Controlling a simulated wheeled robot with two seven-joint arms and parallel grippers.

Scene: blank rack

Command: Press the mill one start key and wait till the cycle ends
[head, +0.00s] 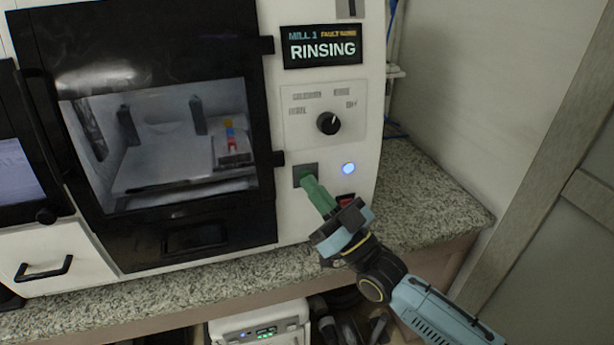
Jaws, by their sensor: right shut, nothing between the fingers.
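Mill one (270,210) is a white machine with a black-framed door at its left. Its display (322,47) reads "MILL 1" and "RINSING", with small orange text I cannot read fully. My right gripper (309,184) is shut and empty, its green fingers pointing up at a dark square key plate (299,170) low on the front panel. The fingertips overlap the plate and cover its middle; I cannot tell whether they touch it. A round blue light (348,169) glows to the right of the plate. My left gripper is not in view.
A black rotary knob (327,123) sits above the key plate. A red part (346,200) shows just beside my gripper. The door window (165,140) is closed. The granite counter (430,195) is clear at the right, and a white device (260,325) stands below.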

